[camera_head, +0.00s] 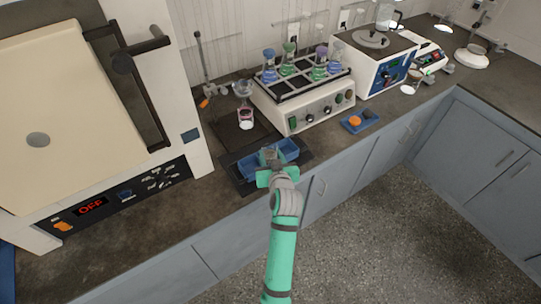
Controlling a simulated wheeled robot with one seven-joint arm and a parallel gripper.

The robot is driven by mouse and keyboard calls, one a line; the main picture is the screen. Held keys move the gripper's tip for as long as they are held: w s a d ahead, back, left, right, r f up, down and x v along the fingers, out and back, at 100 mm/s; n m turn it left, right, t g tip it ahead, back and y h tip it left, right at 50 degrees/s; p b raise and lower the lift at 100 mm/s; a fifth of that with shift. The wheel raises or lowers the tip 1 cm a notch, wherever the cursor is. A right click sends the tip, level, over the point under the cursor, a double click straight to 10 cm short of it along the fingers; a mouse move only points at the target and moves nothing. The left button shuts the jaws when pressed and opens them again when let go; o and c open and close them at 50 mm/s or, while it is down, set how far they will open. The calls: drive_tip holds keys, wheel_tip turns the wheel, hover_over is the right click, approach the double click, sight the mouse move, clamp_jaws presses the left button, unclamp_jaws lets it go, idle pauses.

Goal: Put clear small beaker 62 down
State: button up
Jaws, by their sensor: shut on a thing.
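My gripper (270,160) is over the blue tray on the counter, at the end of my green and grey arm. It is shut on a small greyish, clear-looking thing, taken as clear small beaker 62 (268,152). The beaker is mostly hidden by the gripper, and its outline is too small to read. The blue tray (290,146) lies on a dark mat (301,157) near the counter's front edge. I cannot tell whether the beaker touches the tray.
A large white machine (184,100) with an OFF display stands left. A retort stand (202,62) and a flask with reddish contents (245,115) are behind the tray. A shaker (318,112) with several coloured flasks stands behind right. A small blue tray (351,125) holds an orange item.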

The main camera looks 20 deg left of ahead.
drive_tip(key=shift+a, duration=0.1)
drive_tip(key=o, duration=1)
drive_tip(key=shift+f, duration=0.15)
drive_tip(key=o, duration=0.3)
drive_tip(key=shift+s+a, duration=0.1)
drive_tip(key=shift+o, duration=0.2)
